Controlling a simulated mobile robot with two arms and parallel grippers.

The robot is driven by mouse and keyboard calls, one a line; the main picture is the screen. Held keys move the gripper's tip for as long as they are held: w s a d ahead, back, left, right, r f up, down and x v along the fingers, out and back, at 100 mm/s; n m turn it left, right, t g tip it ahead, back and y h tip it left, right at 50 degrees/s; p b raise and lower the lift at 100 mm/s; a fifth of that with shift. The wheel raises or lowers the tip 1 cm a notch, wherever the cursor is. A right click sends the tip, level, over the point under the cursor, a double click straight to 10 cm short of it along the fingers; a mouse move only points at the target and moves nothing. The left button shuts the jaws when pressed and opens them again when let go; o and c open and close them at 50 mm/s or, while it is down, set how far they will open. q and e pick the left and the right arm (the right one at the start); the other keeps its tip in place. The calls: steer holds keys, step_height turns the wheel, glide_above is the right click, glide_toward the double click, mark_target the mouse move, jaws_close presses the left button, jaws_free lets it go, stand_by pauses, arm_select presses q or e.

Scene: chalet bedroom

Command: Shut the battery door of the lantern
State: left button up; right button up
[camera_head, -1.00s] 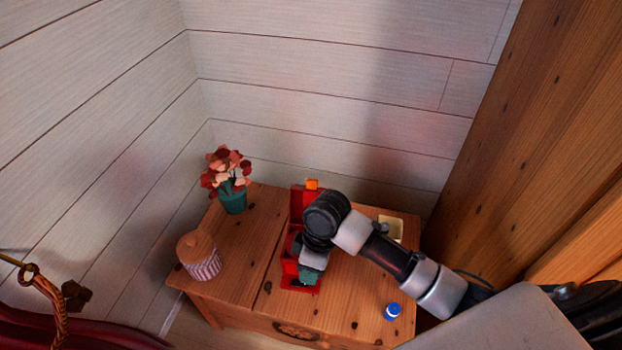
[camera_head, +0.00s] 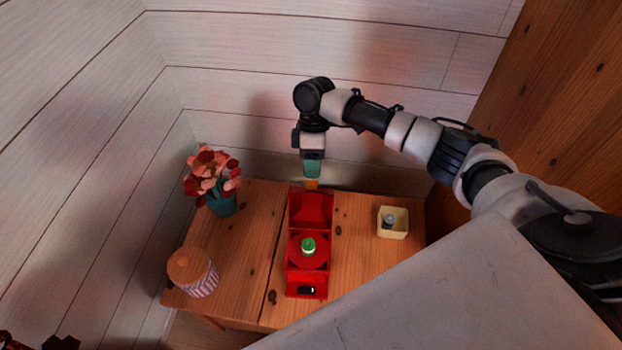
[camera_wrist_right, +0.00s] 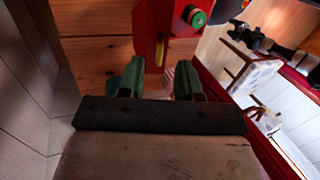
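The red lantern (camera_head: 291,264) stands on a wooden cabinet in the head view, with a green-topped round part (camera_head: 308,245) in its middle. A red panel (camera_head: 311,208) with an orange tab (camera_head: 312,185) is at its far end; I cannot tell for sure whether this is the battery door. A small black part (camera_head: 306,290) shows at the near end. My right gripper (camera_head: 312,177) points down at the orange tab. In the right wrist view its green fingers (camera_wrist_right: 159,80) are apart and empty, with the red panel (camera_wrist_right: 151,20) beyond them. My left gripper is not in view.
On the wooden cabinet top (camera_head: 245,240), a potted flower (camera_head: 222,201) and a striped jar (camera_head: 202,281) stand left of the lantern. A yellow box (camera_head: 393,235) holding a grey object (camera_head: 389,221) is to the right. Plank walls (camera_head: 300,45) stand close behind.

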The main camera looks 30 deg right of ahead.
mark_target(312, 181)
steer(key=x, duration=0.4)
steer(key=shift+f, duration=0.3)
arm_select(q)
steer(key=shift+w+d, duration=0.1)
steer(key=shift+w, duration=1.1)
arm_select(e)
jaws_close()
steer(key=shift+a, duration=0.1)
